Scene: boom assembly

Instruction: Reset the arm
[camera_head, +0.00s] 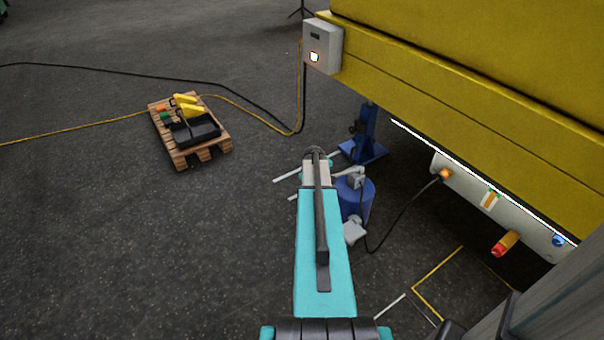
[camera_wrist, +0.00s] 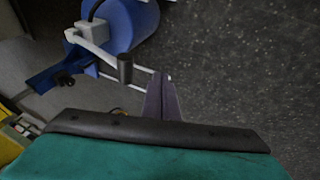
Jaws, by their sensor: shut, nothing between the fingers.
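My gripper (camera_wrist: 163,92) shows in the wrist view as two dark tapered fingers lying together, shut and empty. Behind the fingers is a dark bar and a teal part of my own arm. In the head view my teal arm (camera_head: 325,250) reaches forward over the floor, with its grey and dark far end near the middle of the picture. The fingers cannot be made out there.
A blue cylinder (camera_head: 362,192) with grey fittings stands close right of my arm; it also shows in the wrist view (camera_wrist: 132,25). A large yellow boom (camera_head: 470,95) overhangs the right. A wooden pallet (camera_head: 182,158) stands left. The left floor is mostly open.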

